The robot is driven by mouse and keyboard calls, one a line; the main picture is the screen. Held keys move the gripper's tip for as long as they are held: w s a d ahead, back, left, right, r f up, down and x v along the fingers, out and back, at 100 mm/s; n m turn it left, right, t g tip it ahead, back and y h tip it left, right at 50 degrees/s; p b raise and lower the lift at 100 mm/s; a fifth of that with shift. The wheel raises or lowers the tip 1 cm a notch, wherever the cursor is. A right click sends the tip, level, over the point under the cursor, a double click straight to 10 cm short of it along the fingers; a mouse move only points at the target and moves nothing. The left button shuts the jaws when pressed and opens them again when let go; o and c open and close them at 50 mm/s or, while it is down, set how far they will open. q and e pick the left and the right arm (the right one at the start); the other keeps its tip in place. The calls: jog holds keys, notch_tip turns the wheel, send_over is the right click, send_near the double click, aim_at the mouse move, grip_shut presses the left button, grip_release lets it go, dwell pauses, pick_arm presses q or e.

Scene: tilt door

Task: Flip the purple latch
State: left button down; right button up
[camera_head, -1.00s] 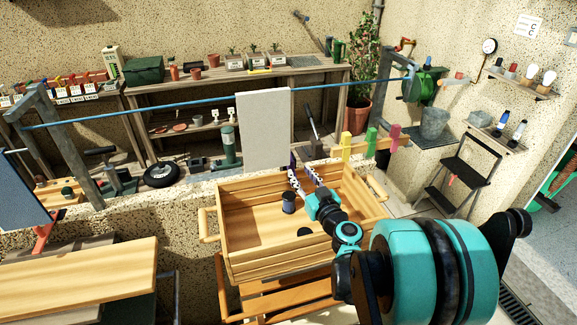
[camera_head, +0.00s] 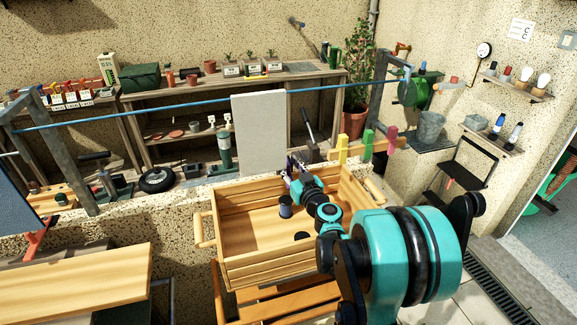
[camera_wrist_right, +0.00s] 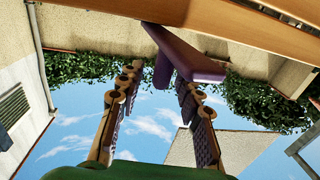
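The purple latch (camera_wrist_right: 192,54) shows at the top middle of the right wrist view, below a wooden beam (camera_wrist_right: 230,18). It has a long slanted bar and a shorter piece hanging from it. My right gripper (camera_wrist_right: 157,80) is open, with its two fingers apart and the latch's short piece at the gap between their tips. The right fingertip is close to the bar; I cannot tell if it touches. In the head view my right gripper (camera_head: 294,170) is small, above the wooden crate's far side, and the latch is not clear there. My left gripper is not in view.
A pale panel (camera_head: 258,135) hangs from a blue bar (camera_head: 180,109) just beyond the gripper. Coloured pegs (camera_head: 367,143) stand to the right.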

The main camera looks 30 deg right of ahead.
grip_shut()
jog(key=n+y, duration=0.1)
jog(key=d+y, duration=0.1)
jog(key=shift+s+d+n+y, duration=0.25)
jog(key=shift+d+n+y, duration=0.05)
jog(key=shift+n+y, duration=0.1)
jog(key=shift+o, duration=0.7)
grip_release()
jog(key=s, duration=0.7)
jog(key=shift+s+d, duration=0.15)
jog(key=shift+s, duration=0.1)
